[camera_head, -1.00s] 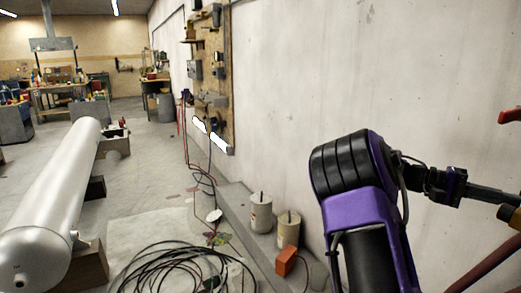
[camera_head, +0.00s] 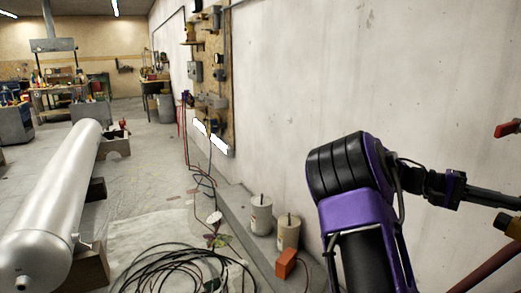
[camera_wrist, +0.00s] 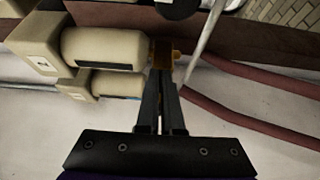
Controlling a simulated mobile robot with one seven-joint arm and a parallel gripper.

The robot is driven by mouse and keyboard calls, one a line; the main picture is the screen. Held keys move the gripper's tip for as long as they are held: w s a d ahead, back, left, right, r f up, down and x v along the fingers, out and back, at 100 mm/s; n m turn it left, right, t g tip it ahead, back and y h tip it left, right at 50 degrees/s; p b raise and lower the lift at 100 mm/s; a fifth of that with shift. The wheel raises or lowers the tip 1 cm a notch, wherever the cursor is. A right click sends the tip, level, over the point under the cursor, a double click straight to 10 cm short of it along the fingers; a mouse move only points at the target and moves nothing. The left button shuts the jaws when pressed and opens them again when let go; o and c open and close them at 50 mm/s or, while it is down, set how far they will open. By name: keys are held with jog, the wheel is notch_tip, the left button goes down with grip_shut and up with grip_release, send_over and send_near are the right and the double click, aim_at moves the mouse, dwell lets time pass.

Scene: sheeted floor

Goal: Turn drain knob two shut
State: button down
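In the wrist view my gripper (camera_wrist: 163,74) reaches forward with its two dark fingers close together, a thin gap between them. A small brass-coloured fitting (camera_wrist: 163,52) is at the fingertips. I cannot tell whether the fingers hold it or only lie against it, nor whether it is drain knob two. In the head view the gripper's end is hidden beyond the right edge. A red handle (camera_head: 508,128) and a yellowish part (camera_head: 509,226) show at that edge, each cut off.
Cream cylinders (camera_wrist: 105,48) lie left of the fingers, and dark red pipes (camera_wrist: 240,115) run to the right. A pale wall (camera_head: 290,90) stands behind my arm. A silver tank (camera_head: 50,205), cable coils (camera_head: 170,268), canisters (camera_head: 262,213) and an orange block (camera_head: 287,262) are at floor level.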

jog(key=shift+a+r, duration=0.1)
jog(key=shift+w+a+p, duration=0.35)
jog(key=shift+w+a, duration=0.2)
jog(key=shift+w, duration=0.3)
jog(key=shift+w+a+p, duration=0.35)
jog(key=shift+w+a, duration=0.15)
jog(key=shift+w, duration=0.3)
jog(key=shift+w+a+p, duration=0.35)
jog(key=shift+w+a, duration=0.2)
jog(key=shift+w, duration=0.3)
